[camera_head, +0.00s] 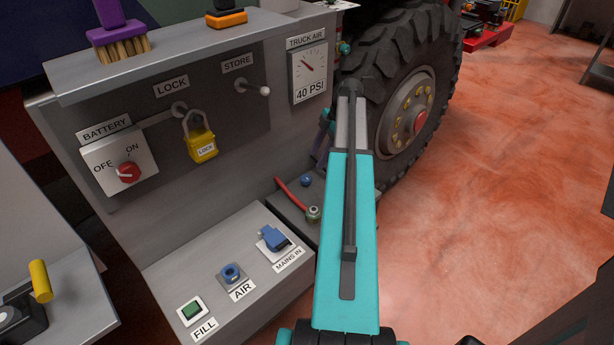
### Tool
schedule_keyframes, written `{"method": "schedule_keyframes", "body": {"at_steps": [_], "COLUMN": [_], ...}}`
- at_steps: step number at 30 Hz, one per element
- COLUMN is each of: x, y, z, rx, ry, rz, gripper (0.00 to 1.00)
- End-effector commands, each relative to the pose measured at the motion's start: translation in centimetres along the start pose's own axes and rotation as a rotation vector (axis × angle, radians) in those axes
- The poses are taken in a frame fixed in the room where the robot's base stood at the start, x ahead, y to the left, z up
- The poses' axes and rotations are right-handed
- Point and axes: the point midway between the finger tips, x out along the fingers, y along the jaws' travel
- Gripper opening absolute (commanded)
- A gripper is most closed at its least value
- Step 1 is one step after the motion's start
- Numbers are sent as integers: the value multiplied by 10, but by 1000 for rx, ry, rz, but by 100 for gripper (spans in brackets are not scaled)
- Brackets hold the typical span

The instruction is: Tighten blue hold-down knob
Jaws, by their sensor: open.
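A small blue knob (306,181) sits on a low dark grey surface between the grey panel and the truck wheel. Whether the knob is tight or loose cannot be told at this size. My arm reaches up the middle of the view and covers part of the area right of the knob. I cannot make out my gripper's fingers; the arm may hide them.
A metal fitting (313,213) stands by the red cable (291,194). The grey panel carries a red battery switch (129,172), a yellow padlock (202,144) and a pressure gauge (309,72). A lower ledge holds a blue mains inlet (273,238). The large tyre (419,58) stands behind my arm. Open red floor (510,170) lies right.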

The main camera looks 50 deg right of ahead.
Motion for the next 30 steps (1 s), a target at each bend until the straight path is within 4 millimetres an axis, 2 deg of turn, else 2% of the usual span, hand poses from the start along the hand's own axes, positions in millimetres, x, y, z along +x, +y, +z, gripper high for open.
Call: {"method": "schedule_keyframes", "body": {"at_steps": [18,24,30], "x": [74,94,102], "y": [-1,0,0], "z": [-2,-2,-2], "rx": [-1,-1,-2], "ry": [1,0,0], "rz": [-3,-2,-1], "gripper": [50,50,50]}}
